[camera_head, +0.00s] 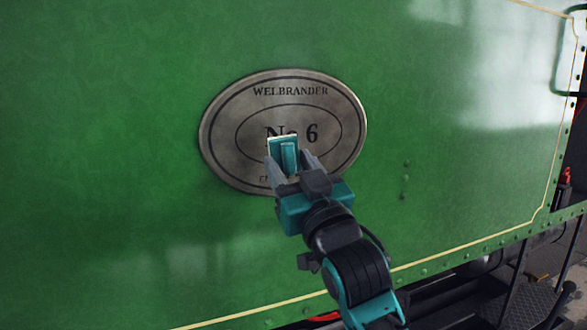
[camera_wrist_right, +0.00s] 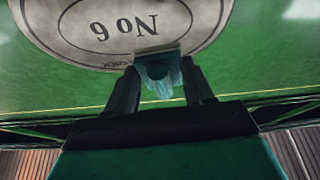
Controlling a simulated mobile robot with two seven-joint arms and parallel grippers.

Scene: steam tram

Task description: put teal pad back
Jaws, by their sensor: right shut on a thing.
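The teal pad (camera_head: 284,152) is held in my right gripper (camera_head: 286,170), in front of the oval metal plate (camera_head: 228,128) on the green tram side. My right gripper is shut on the pad's grip. The pad covers part of the lettering "No 6". In the right wrist view the pad (camera_wrist_right: 158,72) sits between the two fingers (camera_wrist_right: 160,90), over the edge of the plate (camera_wrist_right: 90,30), which looks upside down there. I cannot tell whether the pad touches the plate. My left gripper is not in view.
The green tram panel (camera_head: 110,120) fills most of the head view, with a yellow line and rivets along its lower edge. Dark steps and rails (camera_head: 535,290) are at the lower right. No tray or holder for the pad shows.

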